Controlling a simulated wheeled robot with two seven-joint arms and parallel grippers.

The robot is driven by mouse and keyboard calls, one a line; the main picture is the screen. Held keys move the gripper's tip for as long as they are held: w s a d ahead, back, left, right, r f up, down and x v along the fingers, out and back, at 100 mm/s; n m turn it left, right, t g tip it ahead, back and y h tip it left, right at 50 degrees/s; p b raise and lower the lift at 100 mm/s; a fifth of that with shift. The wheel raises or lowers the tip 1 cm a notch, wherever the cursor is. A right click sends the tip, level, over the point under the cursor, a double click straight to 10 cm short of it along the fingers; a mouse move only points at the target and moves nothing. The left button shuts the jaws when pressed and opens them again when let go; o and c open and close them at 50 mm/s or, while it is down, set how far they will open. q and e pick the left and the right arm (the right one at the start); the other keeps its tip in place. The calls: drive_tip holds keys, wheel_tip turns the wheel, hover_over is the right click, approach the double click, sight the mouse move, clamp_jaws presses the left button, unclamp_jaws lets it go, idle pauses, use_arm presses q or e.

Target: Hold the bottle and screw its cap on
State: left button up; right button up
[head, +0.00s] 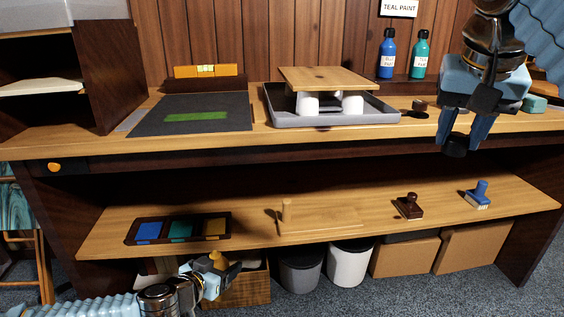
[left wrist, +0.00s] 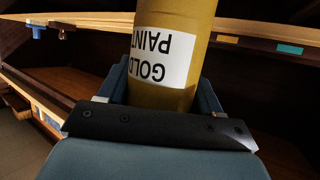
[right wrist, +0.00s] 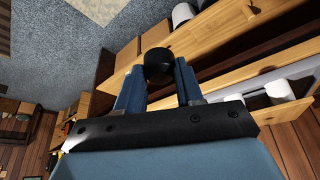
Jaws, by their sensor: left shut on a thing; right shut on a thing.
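A gold bottle with a white "GOLD PAINT" label (left wrist: 170,55) fills the left wrist view, upside down in that picture. My left gripper (head: 222,268) is shut on it at the lower left of the head view, low in front of the bench, where only a small gold part (head: 217,260) shows. My right gripper (head: 460,142) is shut on a round black cap (head: 454,146), high at the right in front of the bench top. The cap also shows between the fingertips in the right wrist view (right wrist: 158,63). Cap and bottle are far apart.
Blue (head: 387,58) and teal (head: 420,58) paint bottles stand at the back of the bench. A grey tray (head: 350,118) with a board on white supports is in the middle. Bins and boxes stand below.

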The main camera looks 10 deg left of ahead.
use_arm(q)
drive_tip(key=d+f+m+g+h, duration=0.5)
drive_tip(key=d+f+m+h, duration=0.2)
drive_tip(key=d+f, duration=0.5)
drive_tip(key=d+m, duration=0.1)
drive_tip(key=d, duration=0.2)
drive_tip(key=shift+d+f+g+h, duration=0.15)
drive_tip(key=shift+d+g+h, duration=0.15)
drive_tip(key=shift+d, duration=0.1)
